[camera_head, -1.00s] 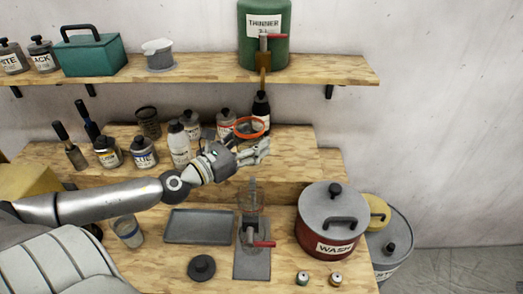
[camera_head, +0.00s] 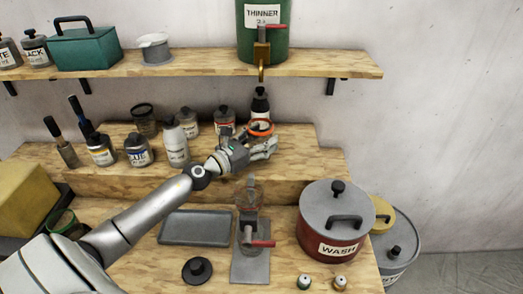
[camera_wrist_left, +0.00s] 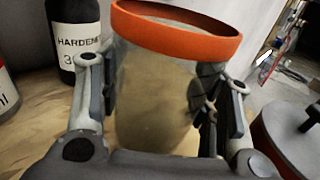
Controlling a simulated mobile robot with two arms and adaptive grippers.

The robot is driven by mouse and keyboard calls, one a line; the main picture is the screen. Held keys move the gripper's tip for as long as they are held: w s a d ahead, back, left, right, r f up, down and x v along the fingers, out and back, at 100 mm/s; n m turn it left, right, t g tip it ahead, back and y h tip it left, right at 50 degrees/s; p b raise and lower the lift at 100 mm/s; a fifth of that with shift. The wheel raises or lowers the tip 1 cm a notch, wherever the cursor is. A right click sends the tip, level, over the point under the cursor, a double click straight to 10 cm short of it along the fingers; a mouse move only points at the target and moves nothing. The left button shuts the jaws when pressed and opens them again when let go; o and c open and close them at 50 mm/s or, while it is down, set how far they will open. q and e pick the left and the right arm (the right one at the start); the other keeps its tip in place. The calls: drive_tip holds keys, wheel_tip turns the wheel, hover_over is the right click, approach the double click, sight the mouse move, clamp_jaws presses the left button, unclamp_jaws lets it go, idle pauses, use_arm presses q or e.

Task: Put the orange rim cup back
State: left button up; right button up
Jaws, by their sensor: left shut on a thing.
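The orange rim cup is a clear, cloudy cup with a broad orange band at its top. In the left wrist view the cup (camera_wrist_left: 155,95) stands upright between my two fingers, which are shut on its sides. In the head view its orange rim (camera_head: 261,128) shows above my left gripper (camera_head: 262,148), at the right part of the raised wooden step (camera_head: 295,150). Whether the cup's base touches the step cannot be told. My right gripper is not in view.
A dark hardener bottle (camera_wrist_left: 76,38) stands close at the cup's left; it also shows behind the cup in the head view (camera_head: 260,104). Several paint bottles stand left on the step. A red wash pot (camera_head: 330,225) stands lower right. The step's right end is clear.

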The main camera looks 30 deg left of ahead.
use_arm(q)
drive_tip(key=shift+f+b, duration=0.3)
drive_tip(key=shift+f, duration=1.05)
drive_tip(key=shift+f, duration=0.2)
drive_tip(key=o, duration=1.1)
drive_tip(key=shift+c, duration=0.2)
drive_tip(key=shift+r, duration=0.1)
